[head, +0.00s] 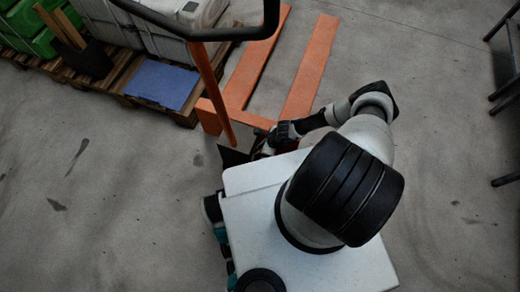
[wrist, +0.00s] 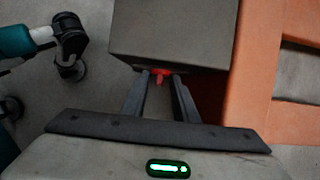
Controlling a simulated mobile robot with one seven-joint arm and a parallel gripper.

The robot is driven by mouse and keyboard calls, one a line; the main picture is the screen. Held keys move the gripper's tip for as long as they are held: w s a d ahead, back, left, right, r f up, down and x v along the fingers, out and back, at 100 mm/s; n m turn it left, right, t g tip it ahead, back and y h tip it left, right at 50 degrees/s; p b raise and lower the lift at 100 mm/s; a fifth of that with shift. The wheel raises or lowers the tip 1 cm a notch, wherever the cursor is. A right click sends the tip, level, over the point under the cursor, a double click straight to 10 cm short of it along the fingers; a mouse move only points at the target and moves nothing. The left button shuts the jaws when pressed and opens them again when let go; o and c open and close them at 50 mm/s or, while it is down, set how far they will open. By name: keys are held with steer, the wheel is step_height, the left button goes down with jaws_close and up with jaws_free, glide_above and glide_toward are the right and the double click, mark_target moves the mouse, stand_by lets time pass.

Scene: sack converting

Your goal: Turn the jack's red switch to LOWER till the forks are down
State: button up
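The red switch (wrist: 160,76) shows in the wrist view below the edge of a dark grey box (wrist: 175,35). My gripper (wrist: 161,77) has one finger on each side of the switch, with its tips at the box's lower edge. Whether the fingers press on the switch is unclear, and no LOWER mark is readable. The orange pallet jack shows in the head view with two forks (head: 311,64) pointing away and a tall black handle (head: 205,34). The height of the forks above the floor cannot be told. In the head view my arm hides the gripper's fingertips and the switch.
A wooden pallet (head: 115,82) at the upper left bears green and white containers and a blue sheet (head: 162,84). Dark metal legs (head: 505,92) stand at the right edge.

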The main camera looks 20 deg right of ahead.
jaws_close()
steer(key=shift+f, duration=0.1)
steer(key=f+b, duration=0.1)
steer(key=b, duration=0.2)
steer(key=shift+s+a+g, duration=0.1)
steer(key=shift+g, duration=0.3)
steer(key=shift+w+d+r+m+g+y+b, duration=0.2)
steer(key=shift+g+y+b, duration=0.25)
steer(key=shift+b, duration=1.1)
steer(key=shift+w+d+r+m+g+y+b, duration=0.15)
steer(key=shift+g+y+b, duration=0.25)
steer(key=shift+b, duration=1.15)
steer(key=shift+s+f, duration=0.1)
